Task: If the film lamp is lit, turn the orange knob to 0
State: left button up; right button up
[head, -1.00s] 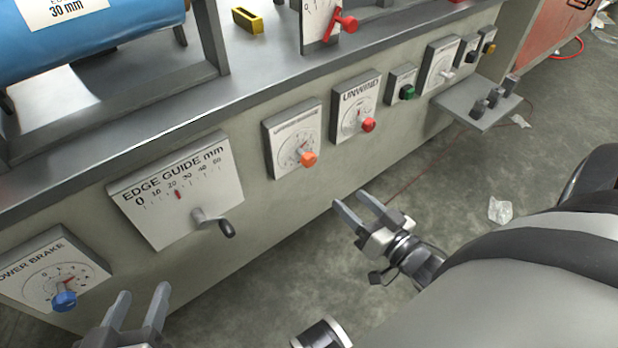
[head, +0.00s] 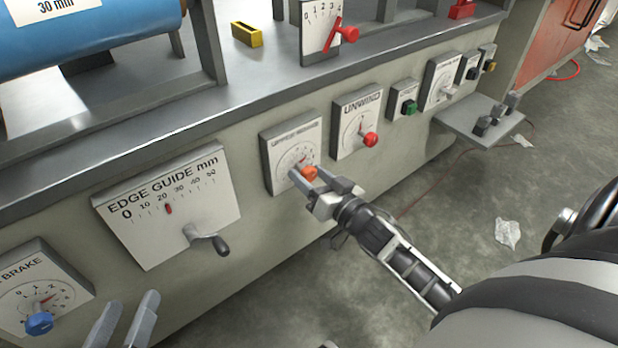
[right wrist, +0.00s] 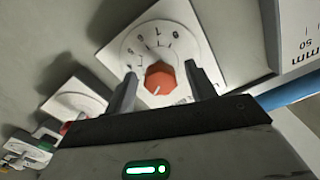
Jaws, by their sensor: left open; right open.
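The orange knob (head: 309,172) sits on a white dial panel (head: 280,150) on the machine front; its label is too blurred to read surely. My right gripper (head: 312,175) is open at the knob, one finger on each side. The right wrist view shows the knob (right wrist: 160,77) between the open fingers, with gaps visible on both sides. The dial numbers are partly readable there, but I cannot tell the setting surely. My left gripper (head: 130,303) is open and empty below the edge guide panel. I cannot identify a film lamp in these views.
The edge guide panel (head: 150,225) with its dark crank is left of the orange knob, and the blue knob (head: 39,323) is lower left. The unwind panel's red knob (head: 370,139) and a green button (head: 409,107) are to the right. A small shelf (head: 470,122) juts out there.

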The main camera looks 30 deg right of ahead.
pick_arm(q)
jog(key=shift+r, duration=0.2)
pick_arm(e)
jog(key=shift+w, duration=0.45)
jog(key=shift+c, duration=0.2)
jog(key=c, duration=0.9)
pick_arm(q)
jog(key=shift+w+d+r, duration=0.1)
jog(key=shift+r, duration=0.1)
pick_arm(e)
jog(key=shift+r, duration=0.1)
